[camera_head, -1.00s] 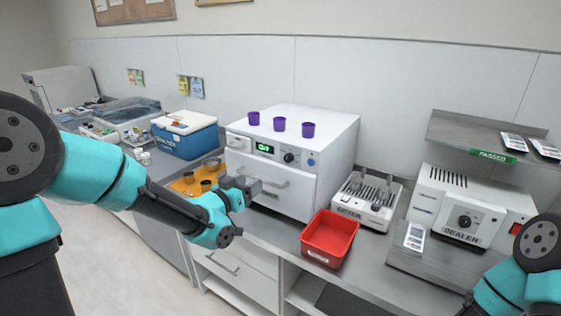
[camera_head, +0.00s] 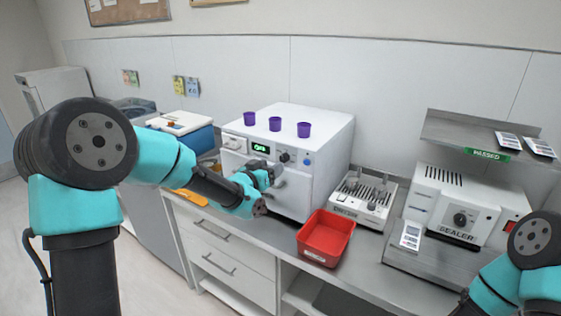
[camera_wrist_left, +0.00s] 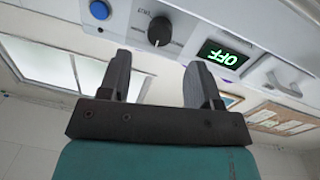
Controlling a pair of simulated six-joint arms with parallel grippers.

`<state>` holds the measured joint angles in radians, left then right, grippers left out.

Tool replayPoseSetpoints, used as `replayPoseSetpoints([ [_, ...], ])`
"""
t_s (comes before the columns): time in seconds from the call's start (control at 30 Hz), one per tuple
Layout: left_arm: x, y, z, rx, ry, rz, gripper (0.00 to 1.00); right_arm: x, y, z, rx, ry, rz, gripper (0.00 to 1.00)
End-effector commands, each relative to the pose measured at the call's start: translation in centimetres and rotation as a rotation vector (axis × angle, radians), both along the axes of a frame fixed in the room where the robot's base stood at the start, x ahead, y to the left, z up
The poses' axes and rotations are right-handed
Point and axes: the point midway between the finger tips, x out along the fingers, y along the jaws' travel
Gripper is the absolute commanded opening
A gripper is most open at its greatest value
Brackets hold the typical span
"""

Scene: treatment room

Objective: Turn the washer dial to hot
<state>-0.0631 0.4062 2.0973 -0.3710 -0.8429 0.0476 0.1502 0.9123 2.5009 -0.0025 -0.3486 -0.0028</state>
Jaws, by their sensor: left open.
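The washer (camera_head: 318,150) is a white front-panel machine on the counter. Its black dial (camera_head: 284,157) sits between a lit green display (camera_head: 260,149) and a blue button (camera_head: 306,160). Small lettering beside the dial is too small to read. My left gripper (camera_head: 278,173) is open and empty in front of the panel, with the dial beyond the gap between its fingers (camera_wrist_left: 160,68), apparently apart from it. My right gripper is out of view.
Several purple cups (camera_head: 276,124) stand on or behind the washer's top. A red bin (camera_head: 326,238) and a white rack unit (camera_head: 363,197) are to its right, then a sealer (camera_head: 460,205) under a steel shelf. A blue cooler (camera_head: 190,138) stands left.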

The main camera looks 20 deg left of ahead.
Motion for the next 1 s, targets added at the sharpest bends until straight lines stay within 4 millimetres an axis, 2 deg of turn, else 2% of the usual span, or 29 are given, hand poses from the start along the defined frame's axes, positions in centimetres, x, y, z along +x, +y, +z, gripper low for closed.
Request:
replayPoseSetpoints([
  [0.1,2.0,-0.8,0.0,0.0,0.0,-0.001,0.58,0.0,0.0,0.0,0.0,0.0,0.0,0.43],
  [0.3,4.5,-1.7,-0.1,0.0,0.001,0.0,0.58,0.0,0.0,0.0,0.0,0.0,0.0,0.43],
  [0.47,5.3,-2.0,-0.1,0.0,0.001,0.0,0.58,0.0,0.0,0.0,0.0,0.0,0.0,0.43],
  [0.73,5.4,-2.1,0.0,0.0,0.001,0.0,0.58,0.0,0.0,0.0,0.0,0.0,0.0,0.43],
  [1.0,5.4,-2.0,0.0,0.0,0.001,0.0,0.33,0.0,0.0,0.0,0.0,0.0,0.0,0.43],
])
